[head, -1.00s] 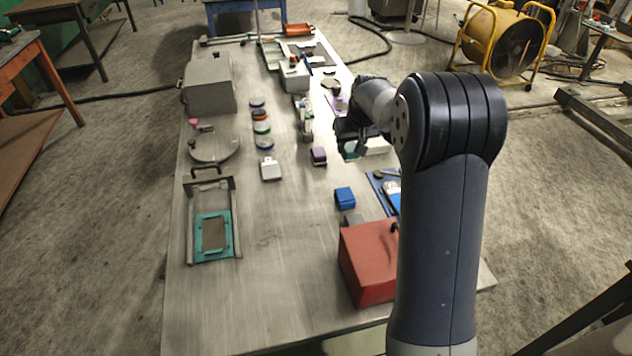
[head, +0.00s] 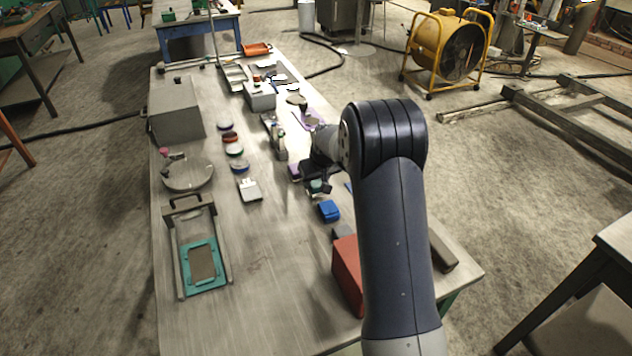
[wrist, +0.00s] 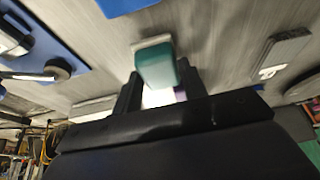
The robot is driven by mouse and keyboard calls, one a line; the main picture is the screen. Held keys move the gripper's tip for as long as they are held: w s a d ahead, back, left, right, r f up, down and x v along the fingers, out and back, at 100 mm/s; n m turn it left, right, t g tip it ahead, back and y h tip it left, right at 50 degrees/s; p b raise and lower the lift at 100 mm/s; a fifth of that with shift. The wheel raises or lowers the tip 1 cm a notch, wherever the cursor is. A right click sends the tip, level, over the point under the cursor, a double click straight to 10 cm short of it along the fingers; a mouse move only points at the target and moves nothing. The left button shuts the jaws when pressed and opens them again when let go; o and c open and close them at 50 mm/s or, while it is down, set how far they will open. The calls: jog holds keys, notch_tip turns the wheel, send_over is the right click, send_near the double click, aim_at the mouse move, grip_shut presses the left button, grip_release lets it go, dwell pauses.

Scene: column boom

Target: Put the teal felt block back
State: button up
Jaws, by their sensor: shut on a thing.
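The teal felt block (wrist: 155,66) sits between the fingers of my gripper (wrist: 159,74) in the wrist view, with a pale layer along its far edge. My gripper is shut on it and holds it above the grey bench top. In the head view my gripper (head: 317,180) is over the right part of the bench, just beyond the blue block (head: 328,210). Only a little of the teal block (head: 316,187) shows there. My arm hides part of the bench to the right.
A purple block (head: 295,171) is close left of my gripper. A grey block (head: 342,232) and a red box (head: 347,270) are nearer the camera. The bench's near middle is clear.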

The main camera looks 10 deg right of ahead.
jog(key=shift+f, duration=0.5)
jog(key=shift+f, duration=0.25)
jog(key=o, duration=0.9)
jog(key=shift+r, duration=0.1)
jog(key=shift+o, duration=0.2)
jog(key=shift+r, duration=0.35)
jog(key=b+v, duration=0.1)
jog(key=v, duration=1)
jog(key=shift+s+r, duration=0.15)
jog(key=shift+r, duration=0.15)
jog(key=shift+d+f, duration=0.1)
